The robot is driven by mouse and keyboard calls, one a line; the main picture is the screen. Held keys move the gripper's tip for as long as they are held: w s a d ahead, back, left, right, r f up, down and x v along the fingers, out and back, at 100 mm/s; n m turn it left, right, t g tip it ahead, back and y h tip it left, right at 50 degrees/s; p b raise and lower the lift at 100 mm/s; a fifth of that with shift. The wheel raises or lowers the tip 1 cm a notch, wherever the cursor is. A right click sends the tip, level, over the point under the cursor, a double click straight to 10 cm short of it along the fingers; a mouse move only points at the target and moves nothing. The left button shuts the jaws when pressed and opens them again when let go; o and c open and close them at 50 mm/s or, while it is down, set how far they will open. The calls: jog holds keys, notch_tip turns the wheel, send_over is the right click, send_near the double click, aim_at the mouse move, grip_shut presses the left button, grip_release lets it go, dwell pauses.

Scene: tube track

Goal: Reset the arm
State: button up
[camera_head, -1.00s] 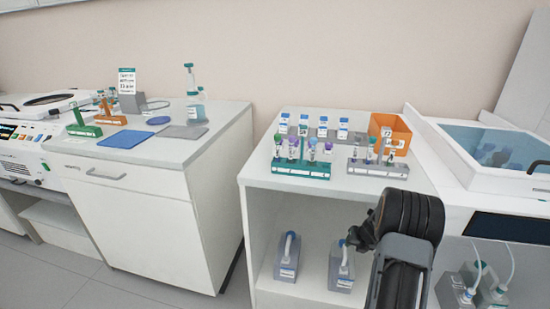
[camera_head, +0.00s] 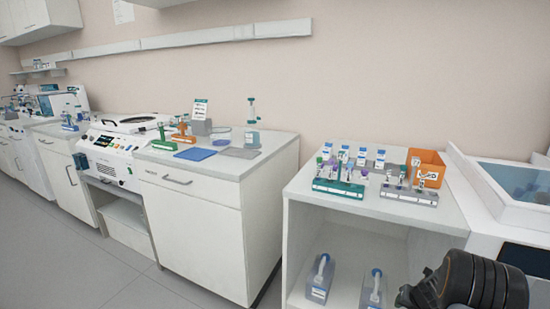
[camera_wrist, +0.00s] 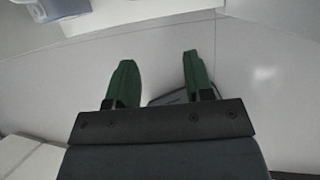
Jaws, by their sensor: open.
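My gripper (camera_wrist: 158,78) shows in the wrist view with its two green fingers apart and nothing between them. Behind the fingers is a plain pale surface. In the head view only a black part of my arm shows at the lower right, and the gripper itself is out of that picture.
A white bench (camera_head: 300,203) at the right bears a teal tube rack (camera_head: 338,189), a grey tube rack (camera_head: 409,195) and an orange bin (camera_head: 427,165). Bottles stand on its lower shelf. A white cabinet (camera_head: 205,225) stands left of it, with open floor (camera_head: 70,250) in front.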

jog(key=s+a+n+g+y, duration=0.2)
jog(key=s+a+n, duration=0.3)
jog(key=n, duration=0.7)
jog(key=s+a+r+n+p, duration=0.5)
jog(key=r+n, duration=0.5)
jog(key=r, duration=0.4)
jog(key=s+a+r+n+h+p, duration=0.1)
jog(key=s+a+r+n+p, duration=0.4)
jog(key=a+r+n+p, duration=0.4)
jog(key=s+a+r+n+h+p, duration=0.1)
jog(key=s+a+r+n+p, duration=0.5)
jog(key=r, duration=1.4)
jog(key=a+n+p, duration=0.1)
jog(key=a+n, duration=0.1)
jog(key=n, duration=0.2)
jog(key=shift+r+n+t, duration=0.3)
jog(key=shift+r+n, duration=0.1)
